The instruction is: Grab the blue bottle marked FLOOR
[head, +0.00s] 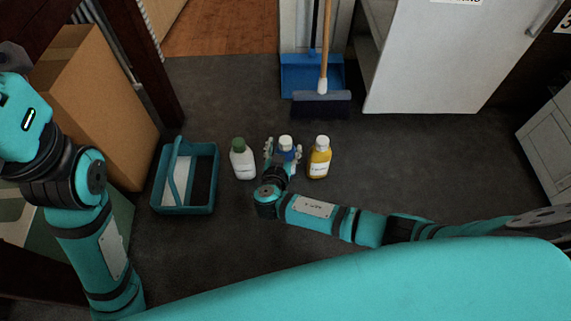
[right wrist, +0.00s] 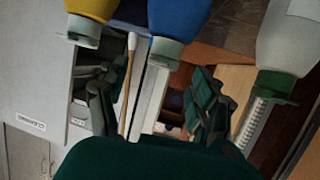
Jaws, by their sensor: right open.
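The blue bottle (head: 286,154) with a white cap stands on the dark floor between two other bottles. It also shows in the right wrist view (right wrist: 180,18). My right gripper (head: 283,149) is open, with one finger on each side of the blue bottle. In the right wrist view my right gripper (right wrist: 152,95) has its fingers spread apart. I cannot tell whether they touch the bottle. The bottle's label is hidden by the gripper, so its marking cannot be read. My left arm is at the left edge of the head view, its gripper out of sight.
A white bottle with a green cap (head: 242,163) stands close on the left, a yellow bottle (head: 319,162) close on the right. A teal caddy (head: 184,208) is farther left, beside a cardboard box (head: 95,110). A broom (head: 322,97) and blue dustpan (head: 297,76) stand behind.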

